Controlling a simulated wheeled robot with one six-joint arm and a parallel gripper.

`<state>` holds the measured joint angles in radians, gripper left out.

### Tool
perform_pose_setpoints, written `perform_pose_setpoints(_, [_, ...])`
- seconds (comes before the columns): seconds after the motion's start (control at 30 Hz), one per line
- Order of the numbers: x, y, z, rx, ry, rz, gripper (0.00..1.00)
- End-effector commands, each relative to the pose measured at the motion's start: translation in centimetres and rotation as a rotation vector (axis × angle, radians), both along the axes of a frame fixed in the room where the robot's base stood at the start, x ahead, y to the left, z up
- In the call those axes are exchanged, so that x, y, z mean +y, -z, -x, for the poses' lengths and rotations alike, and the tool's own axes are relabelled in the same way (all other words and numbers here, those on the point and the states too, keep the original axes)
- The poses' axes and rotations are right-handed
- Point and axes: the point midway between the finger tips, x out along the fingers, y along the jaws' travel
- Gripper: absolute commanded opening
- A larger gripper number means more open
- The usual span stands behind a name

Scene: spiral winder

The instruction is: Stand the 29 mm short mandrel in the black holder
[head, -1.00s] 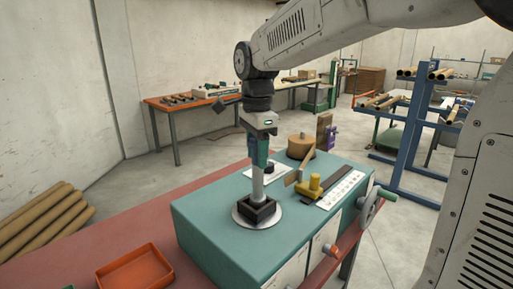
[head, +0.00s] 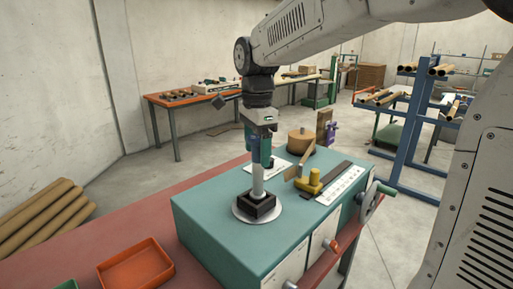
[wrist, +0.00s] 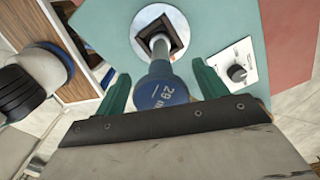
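The 29 mm short mandrel, a grey rod (head: 257,182) with a blue cap marked "29 mm" (wrist: 160,94), stands about upright. Its lower end is inside the square opening of the black holder (head: 256,208); how deep it sits is hidden. The holder, also in the wrist view (wrist: 174,34), is on a pale round plate (head: 240,212) on the teal machine top. My gripper (head: 260,160) is around the cap from above. In the wrist view its green fingers (wrist: 163,88) stand on either side of the cap with narrow gaps, so it looks open.
A yellow clamp-like part (head: 313,182) and a dark strip (head: 334,174) lie right of the holder. A brown round block (head: 300,143) stands behind. An orange tray (head: 135,268) is on the red bench at front left. The teal top's front left is clear.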

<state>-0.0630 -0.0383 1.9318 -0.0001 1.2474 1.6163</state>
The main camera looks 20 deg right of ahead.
Motion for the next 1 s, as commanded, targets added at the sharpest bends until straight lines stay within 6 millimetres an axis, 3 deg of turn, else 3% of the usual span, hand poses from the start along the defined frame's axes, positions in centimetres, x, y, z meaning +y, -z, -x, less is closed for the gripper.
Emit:
perform_pose_setpoints(0.17, [0.0, -0.6, 0.0, -0.001, 0.000, 0.000, 0.72])
perform_pose_setpoints(0.6, [0.0, -7.1, 0.0, -0.002, 0.000, 0.000, 0.72])
perform_pose_setpoints(1.0, [0.0, -7.8, 0.0, 0.000, 0.000, 0.000, 0.72])
